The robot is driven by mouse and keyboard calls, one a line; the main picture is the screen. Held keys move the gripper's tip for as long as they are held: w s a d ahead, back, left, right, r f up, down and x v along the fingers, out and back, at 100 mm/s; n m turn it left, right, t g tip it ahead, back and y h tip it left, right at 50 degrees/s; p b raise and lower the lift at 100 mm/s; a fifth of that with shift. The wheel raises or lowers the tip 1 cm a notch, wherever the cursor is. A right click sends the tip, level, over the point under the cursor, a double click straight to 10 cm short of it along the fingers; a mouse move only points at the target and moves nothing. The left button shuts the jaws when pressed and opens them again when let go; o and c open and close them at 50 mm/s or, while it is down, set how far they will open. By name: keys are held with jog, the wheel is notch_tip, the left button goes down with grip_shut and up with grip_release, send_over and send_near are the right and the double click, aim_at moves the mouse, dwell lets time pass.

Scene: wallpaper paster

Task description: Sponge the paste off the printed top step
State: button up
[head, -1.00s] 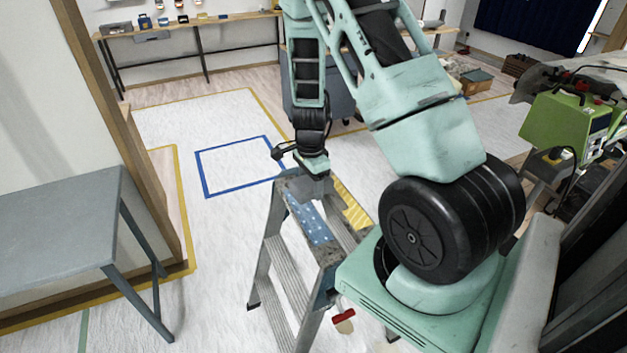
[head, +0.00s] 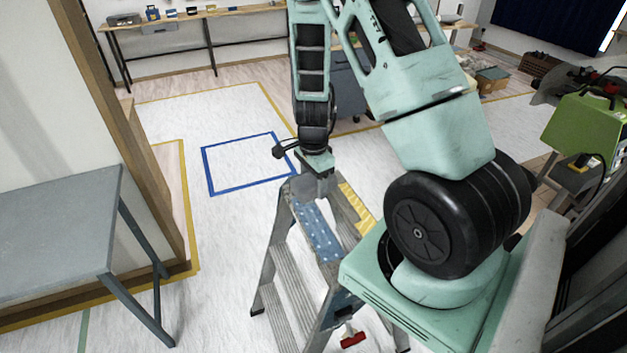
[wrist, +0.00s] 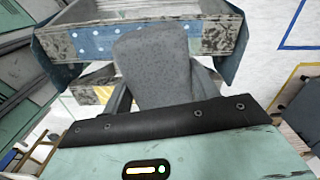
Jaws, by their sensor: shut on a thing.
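A stepladder stands in front of me, its top step (head: 325,259) printed with a blue dotted band (head: 317,228) and a yellow striped band (head: 355,205). Grey mottled patches show on the step. In the wrist view the dotted band (wrist: 92,44) shows beyond a grey sponge (wrist: 155,60). My gripper (wrist: 160,88) is shut on this sponge, one finger on each side. In the head view my gripper (head: 317,187) is at the far end of the step. The sponge hides part of the printed surface, and I cannot tell whether it touches the step.
A grey table (head: 60,225) stands at the left beside a wooden-edged wall. A red-headed tool (head: 352,340) shows low beside the ladder. A green machine (head: 580,135) stands at the right. A blue taped square (head: 245,185) marks open floor behind the ladder.

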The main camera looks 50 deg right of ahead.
jog(key=shift+f+b, duration=2.3)
jog(key=shift+f, duration=0.7)
jog(key=shift+r, duration=0.15)
